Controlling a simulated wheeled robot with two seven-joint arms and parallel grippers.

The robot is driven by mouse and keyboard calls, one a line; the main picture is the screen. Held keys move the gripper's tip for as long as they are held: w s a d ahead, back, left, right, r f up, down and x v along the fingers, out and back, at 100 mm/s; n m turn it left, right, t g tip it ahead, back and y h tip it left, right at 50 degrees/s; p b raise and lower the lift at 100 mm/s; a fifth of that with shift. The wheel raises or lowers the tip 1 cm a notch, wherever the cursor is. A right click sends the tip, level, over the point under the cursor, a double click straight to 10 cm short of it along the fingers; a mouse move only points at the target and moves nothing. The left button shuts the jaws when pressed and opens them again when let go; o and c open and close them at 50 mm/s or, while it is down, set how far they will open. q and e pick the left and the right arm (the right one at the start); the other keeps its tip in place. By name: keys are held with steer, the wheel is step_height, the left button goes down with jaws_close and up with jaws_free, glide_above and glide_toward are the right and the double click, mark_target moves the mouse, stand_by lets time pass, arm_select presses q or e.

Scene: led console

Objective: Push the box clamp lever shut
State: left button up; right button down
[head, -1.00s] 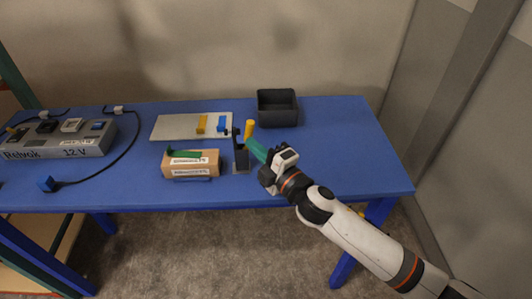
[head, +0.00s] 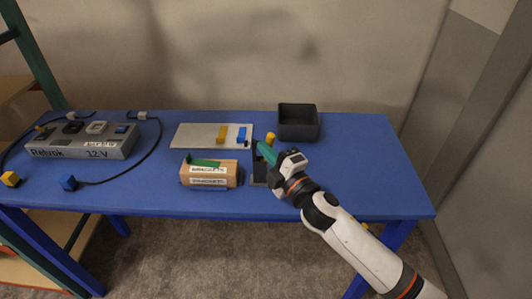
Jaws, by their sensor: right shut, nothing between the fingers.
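The clamp (head: 258,171) is a dark upright stand on the table, just right of a brown labelled box (head: 209,180). Its lever has a yellow grip (head: 271,138), which shows above and behind my right gripper's fingers. The lower part of the lever is hidden by the fingers. A green strip (head: 204,162) lies on top of the box. My left gripper is not in view.
A dark open bin (head: 298,131) stands behind the clamp to the right. A pale board (head: 190,135) with yellow and blue blocks lies behind the box. A grey 12 V console (head: 82,148) with cables is at left. The blue table's right side is clear.

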steer(key=d+f+m+t+b, duration=0.1)
steer(key=m+b, duration=0.1)
steer(key=b, duration=0.1)
steer(key=d+f+m+t+b, duration=0.1)
steer(key=d+m+b, duration=0.1)
steer(key=b, duration=0.2)
steer(key=d+f+m+t+b, duration=0.1)
steer(key=d+m+t+b, duration=0.1)
steer(key=b, duration=0.1)
stand_by(0.6)
steer(key=shift+d+f, duration=0.1)
steer(key=shift+d, duration=0.05)
stand_by(0.6)
